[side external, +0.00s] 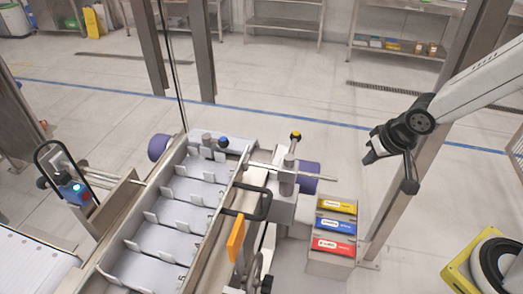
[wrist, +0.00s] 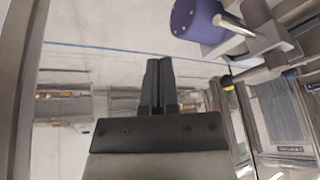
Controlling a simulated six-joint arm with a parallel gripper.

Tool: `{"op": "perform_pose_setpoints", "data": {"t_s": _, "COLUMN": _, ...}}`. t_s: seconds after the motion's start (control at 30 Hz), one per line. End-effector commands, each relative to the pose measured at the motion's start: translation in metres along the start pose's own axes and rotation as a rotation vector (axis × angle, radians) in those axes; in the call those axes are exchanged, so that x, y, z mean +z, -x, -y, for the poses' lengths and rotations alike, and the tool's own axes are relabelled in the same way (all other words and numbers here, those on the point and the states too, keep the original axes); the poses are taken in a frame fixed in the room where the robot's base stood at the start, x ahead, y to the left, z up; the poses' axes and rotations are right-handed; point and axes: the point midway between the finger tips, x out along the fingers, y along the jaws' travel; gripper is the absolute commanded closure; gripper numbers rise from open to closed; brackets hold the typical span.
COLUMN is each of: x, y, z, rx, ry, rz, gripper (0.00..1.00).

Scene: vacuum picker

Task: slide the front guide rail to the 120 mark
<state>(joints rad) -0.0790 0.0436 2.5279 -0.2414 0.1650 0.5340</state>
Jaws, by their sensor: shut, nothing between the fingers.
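My gripper (side external: 370,155) hangs in the air to the right of the machine, empty and apart from everything. In the wrist view its two dark fingers (wrist: 159,65) are together. The guide rail (side external: 226,196) appears to be the long bar along the right side of the flighted conveyor. A metal rod (side external: 315,176) crosses a post beside it, topped by a yellow-and-black knob (side external: 295,136). No scale or 120 mark is readable.
A stand with yellow, blue and red boxes (side external: 334,226) is below my gripper, left of a steel post (side external: 410,150). A black handle (side external: 258,203) and orange plate (side external: 236,240) stick out beside the conveyor (side external: 180,215). A purple roller (side external: 307,176) is near the rod.

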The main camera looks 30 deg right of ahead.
Motion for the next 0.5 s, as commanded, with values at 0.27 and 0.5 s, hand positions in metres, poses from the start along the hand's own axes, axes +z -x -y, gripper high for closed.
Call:
{"op": "perform_pose_setpoints", "data": {"t_s": 0.27, "x": -0.018, "y": -0.004, "z": 0.032, "rx": -0.097, "ry": -0.156, "rz": -0.094, "gripper": 1.00}}
{"op": "perform_pose_setpoints", "data": {"t_s": 0.5, "x": -0.028, "y": -0.004, "z": 0.066, "rx": -0.224, "ry": -0.295, "rz": -0.125, "gripper": 1.00}}
